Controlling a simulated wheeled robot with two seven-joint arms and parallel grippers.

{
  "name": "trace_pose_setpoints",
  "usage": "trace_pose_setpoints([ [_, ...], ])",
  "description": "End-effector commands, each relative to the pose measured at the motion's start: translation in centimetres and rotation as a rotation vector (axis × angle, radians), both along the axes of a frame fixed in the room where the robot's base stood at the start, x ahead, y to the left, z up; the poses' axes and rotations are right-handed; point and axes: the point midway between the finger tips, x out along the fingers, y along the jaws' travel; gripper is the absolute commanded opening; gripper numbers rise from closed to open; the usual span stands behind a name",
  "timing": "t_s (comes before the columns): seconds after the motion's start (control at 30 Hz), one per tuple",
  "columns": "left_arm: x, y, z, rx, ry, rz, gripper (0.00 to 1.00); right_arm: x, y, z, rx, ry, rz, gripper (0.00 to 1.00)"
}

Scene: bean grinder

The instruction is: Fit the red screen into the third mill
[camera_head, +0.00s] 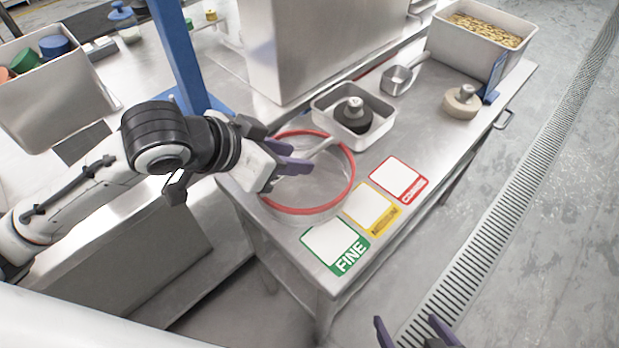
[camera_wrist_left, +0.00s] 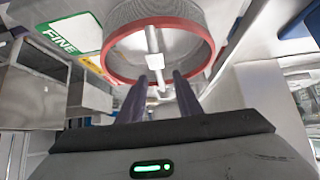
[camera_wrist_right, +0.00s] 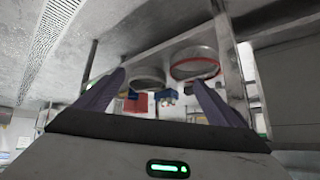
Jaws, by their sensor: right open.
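The red-rimmed round screen (camera_head: 352,180) rests on the near part of the steel table, with a pale bar (camera_head: 320,147) across it. The left wrist view shows the screen (camera_wrist_left: 208,58) and its bar close up. My left gripper (camera_head: 296,158) is over the screen, its fingers on either side of the bar; whether they grip it is unclear. My right gripper (camera_head: 408,328) is open and empty, low at the bottom edge, off the table; it also shows in the right wrist view (camera_wrist_right: 160,90). I cannot identify the third mill in any view.
Green FINE (camera_head: 335,243), yellow (camera_head: 368,206) and red (camera_head: 398,178) cards lie along the table front. Behind are a tray (camera_head: 325,100) with a black weight, a scoop (camera_head: 397,78), a tan weight (camera_head: 461,103) and a bean bin (camera_head: 450,45). A blue post (camera_head: 178,50) stands behind my left arm.

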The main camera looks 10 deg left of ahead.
Motion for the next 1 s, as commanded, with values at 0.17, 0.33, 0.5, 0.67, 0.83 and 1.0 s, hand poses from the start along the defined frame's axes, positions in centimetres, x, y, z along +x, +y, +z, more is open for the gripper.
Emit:
trace_pose_setpoints([
  [0.17, 0.2, -0.1, -1.0, 0.001, -0.001, 0.008, 0.32, 0.6, 0.7, 0.0, 0.006, -0.017, 0.012, 0.88],
  [0.33, 0.2, -0.1, -0.8, 0.001, 0.000, 0.009, 0.32, 0.6, 1.1, 0.3, 0.011, -0.018, 0.015, 0.88],
  [0.5, 0.2, -0.1, -0.8, 0.001, 0.000, 0.009, 0.06, 0.6, 1.1, 0.3, 0.012, -0.019, 0.015, 0.88],
  [0.67, 0.2, -0.1, -0.8, 0.001, 0.000, 0.009, 0.00, 0.5, 1.0, 0.2, 0.012, -0.018, 0.012, 0.88],
  [0.83, 0.2, -0.1, -0.8, 0.001, 0.001, 0.008, 0.00, 0.5, 0.8, 0.0, 0.009, -0.015, 0.009, 0.88],
  [1.0, 0.2, -0.1, -0.8, 0.001, 0.000, 0.008, 0.00, 0.5, 0.6, 0.0, 0.008, -0.015, 0.007, 0.88],
])
